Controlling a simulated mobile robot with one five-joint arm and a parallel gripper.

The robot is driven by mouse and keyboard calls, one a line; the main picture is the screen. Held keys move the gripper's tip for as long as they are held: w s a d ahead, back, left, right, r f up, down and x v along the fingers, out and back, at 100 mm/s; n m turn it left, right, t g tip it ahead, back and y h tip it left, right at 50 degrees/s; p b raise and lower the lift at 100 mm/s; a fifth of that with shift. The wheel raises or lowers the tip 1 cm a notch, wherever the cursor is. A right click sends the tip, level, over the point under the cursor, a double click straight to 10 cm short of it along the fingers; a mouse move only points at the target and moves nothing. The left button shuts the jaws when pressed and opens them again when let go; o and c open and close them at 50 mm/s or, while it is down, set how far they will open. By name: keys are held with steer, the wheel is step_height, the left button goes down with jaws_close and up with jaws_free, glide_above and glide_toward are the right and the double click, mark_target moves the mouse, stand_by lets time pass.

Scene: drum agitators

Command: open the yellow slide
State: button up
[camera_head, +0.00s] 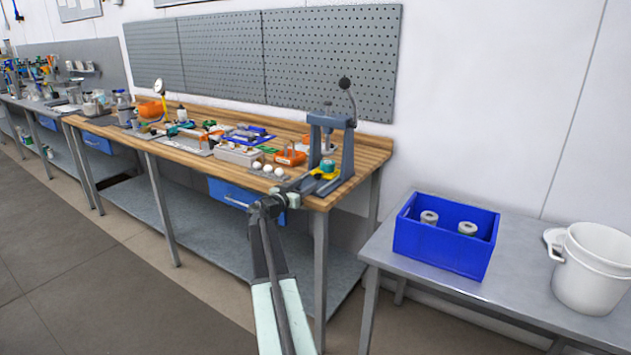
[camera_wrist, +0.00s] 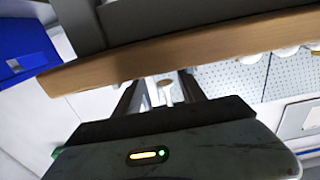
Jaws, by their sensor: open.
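The yellow slide (camera_head: 331,174) is a small yellow piece low in the grey-blue lever press (camera_head: 340,150), at the right end of the wooden workbench. A small teal and white part shows at it. My gripper (camera_head: 290,196) is at the bench's front right corner, just left of and in front of the press. In the wrist view my gripper (camera_wrist: 162,88) has its two fingers apart, near the wooden bench edge. A small pale round thing shows between them; I cannot tell what it is or whether it touches. I cannot make out the yellow slide in the wrist view.
The wooden bench (camera_head: 150,140) carries several tools, trays and white round pieces left of the press. A blue bin (camera_head: 440,245) with two grey cylindrical parts and a white bucket (camera_head: 592,275) stand on a grey table at right. Open floor (camera_head: 60,260) lies at left.

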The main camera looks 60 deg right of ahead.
mark_target(316, 177)
steer(key=d, duration=0.7)
steer(key=shift+s, duration=0.1)
jaws_close()
stand_by(1.1)
